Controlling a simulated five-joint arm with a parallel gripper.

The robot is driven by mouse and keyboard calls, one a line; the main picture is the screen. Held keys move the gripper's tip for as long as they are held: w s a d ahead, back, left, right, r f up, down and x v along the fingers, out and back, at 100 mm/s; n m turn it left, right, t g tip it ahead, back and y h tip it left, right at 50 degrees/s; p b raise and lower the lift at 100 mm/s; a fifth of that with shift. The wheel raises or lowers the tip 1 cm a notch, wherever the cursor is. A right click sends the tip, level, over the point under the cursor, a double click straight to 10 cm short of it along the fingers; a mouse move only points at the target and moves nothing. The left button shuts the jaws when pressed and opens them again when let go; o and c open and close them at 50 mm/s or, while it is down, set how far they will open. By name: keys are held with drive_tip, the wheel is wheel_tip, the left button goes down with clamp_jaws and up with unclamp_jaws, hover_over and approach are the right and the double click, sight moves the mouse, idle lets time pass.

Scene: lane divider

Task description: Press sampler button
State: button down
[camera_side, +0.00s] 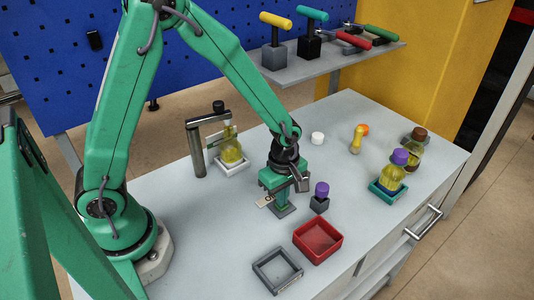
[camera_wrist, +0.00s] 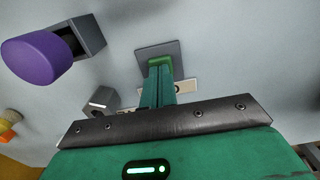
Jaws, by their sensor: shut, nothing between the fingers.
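My gripper (camera_side: 281,203) is shut and empty, pointing down at a small grey square plate (camera_side: 287,211) on the bench. In the wrist view the closed fingers (camera_wrist: 160,72) reach down to this plate (camera_wrist: 172,47). A brighter green piece (camera_wrist: 160,61) shows at their tips over the plate; I cannot tell whether it is the sampler button or part of the fingers. Contact is hidden. A pale flat strip (camera_side: 264,201) lies beside the fingers and also shows in the wrist view (camera_wrist: 184,87).
A red tray (camera_side: 340,238) and a grey tray (camera_side: 265,262) lie in front. A metal stand (camera_side: 198,150) and a yellow flask (camera_side: 231,152) stand behind left. The right front bench is clear.

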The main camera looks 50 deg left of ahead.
drive_tip(key=shift+s+f, duration=0.15)
drive_tip(key=shift+f, duration=0.35)
wheel_tip(320, 180, up, 15)
idle(0.7)
idle(0.6)
drive_tip(key=s+a+r+m+t, duration=0.2)
drive_tip(key=s+a+r+m, duration=0.2)
drive_tip(key=m, duration=0.5)
drive_tip(key=s+a+r+m+t, duration=0.3)
drive_tip(key=s+a+r+m, duration=0.1)
drive_tip(key=s+m, duration=0.5)
drive_tip(key=shift+a+r+t, duration=0.2)
drive_tip(key=shift+r+t, duration=0.1)
drive_tip(key=shift+r, duration=0.45)
drive_tip(key=shift+w, duration=0.1)
idle(2.4)
